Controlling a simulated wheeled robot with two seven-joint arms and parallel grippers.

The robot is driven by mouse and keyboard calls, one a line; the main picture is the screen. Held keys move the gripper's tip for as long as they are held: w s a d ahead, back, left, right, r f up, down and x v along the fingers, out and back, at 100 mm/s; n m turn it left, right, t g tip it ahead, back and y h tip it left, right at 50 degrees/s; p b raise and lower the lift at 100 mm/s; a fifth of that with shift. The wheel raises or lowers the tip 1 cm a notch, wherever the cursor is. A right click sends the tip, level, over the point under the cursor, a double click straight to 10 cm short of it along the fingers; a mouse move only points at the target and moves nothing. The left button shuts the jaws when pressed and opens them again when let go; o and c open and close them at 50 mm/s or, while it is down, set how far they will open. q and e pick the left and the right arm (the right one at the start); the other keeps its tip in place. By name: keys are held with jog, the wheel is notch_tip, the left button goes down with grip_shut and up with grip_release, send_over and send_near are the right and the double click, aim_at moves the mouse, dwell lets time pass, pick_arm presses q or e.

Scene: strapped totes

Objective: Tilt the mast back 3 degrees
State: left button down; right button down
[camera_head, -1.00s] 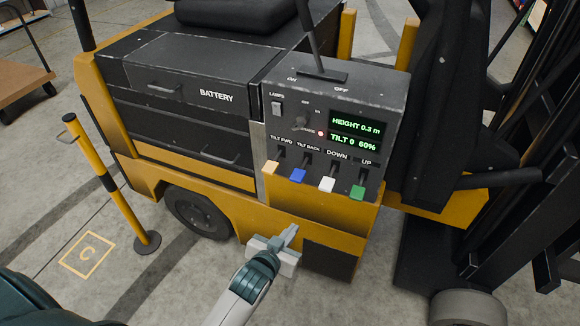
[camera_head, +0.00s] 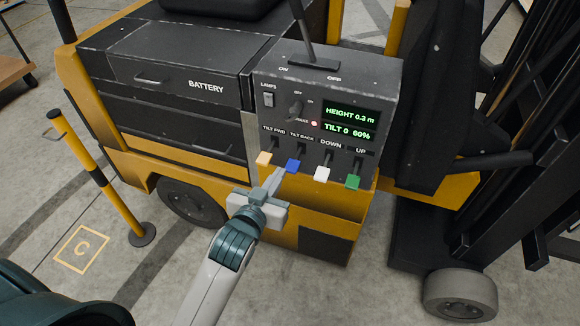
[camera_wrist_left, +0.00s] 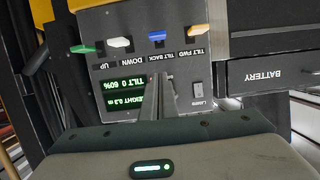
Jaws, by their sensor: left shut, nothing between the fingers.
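The control panel (camera_head: 342,91) of the forklift carries several levers. The blue-tipped TILT BACK lever (camera_head: 292,166) stands between the orange TILT FWD lever (camera_head: 263,158) and the white DOWN lever (camera_head: 322,174). The green UP lever (camera_head: 352,182) is at the right. The display (camera_head: 350,124) reads HEIGHT 0.3 m and TILT 0 60%. My left gripper (camera_head: 278,175) is shut and empty, its tips just below and left of the blue lever; contact cannot be told. In the left wrist view the panel is upside down, with the blue lever (camera_wrist_left: 156,36) beyond the fingertips (camera_wrist_left: 162,76). The right gripper is not seen.
The black mast (camera_head: 500,130) rises at the right. A black lever (camera_head: 303,30) stands on top of the panel by ON and OFF. A yellow and black post (camera_head: 110,190) stands on the floor at the left. Battery drawers (camera_head: 185,85) lie left of the panel.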

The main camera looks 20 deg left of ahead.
pick_arm(q)
jog(key=p, duration=0.3)
send_over(290, 168)
jog(key=s, duration=0.2)
jog(key=f, duration=0.3)
jog(key=f+p, duration=0.1)
jog(key=f, duration=0.1)
jog(key=shift+w+d, duration=0.2)
jog(key=shift+d, duration=0.1)
jog(key=shift+f, duration=0.7)
